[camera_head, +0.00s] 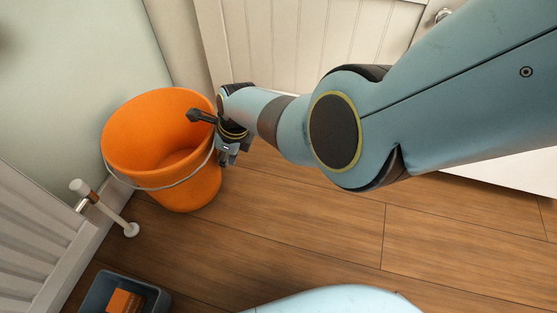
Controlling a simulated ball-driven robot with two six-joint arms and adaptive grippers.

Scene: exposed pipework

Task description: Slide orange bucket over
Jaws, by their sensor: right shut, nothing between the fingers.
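An orange bucket (178,190) stands upright on the wooden floor at the left, close to the wall corner. Its inside is visible from above and looks empty. A thin metal handle (165,187) hangs down along its front side. My right gripper (226,157) is at the bucket's right side, near the rim, at the end of the blue-grey arm that comes in from the right. It is shut with nothing in it. I cannot tell whether it touches the bucket. My left gripper is not in view.
A radiator (35,235) and its pipe with a valve (108,210) stand at the left, close to the bucket. A grey box (92,297) with an orange item sits at the bottom left. A white panelled door (290,40) is behind. The wooden floor (330,235) right of the bucket is clear.

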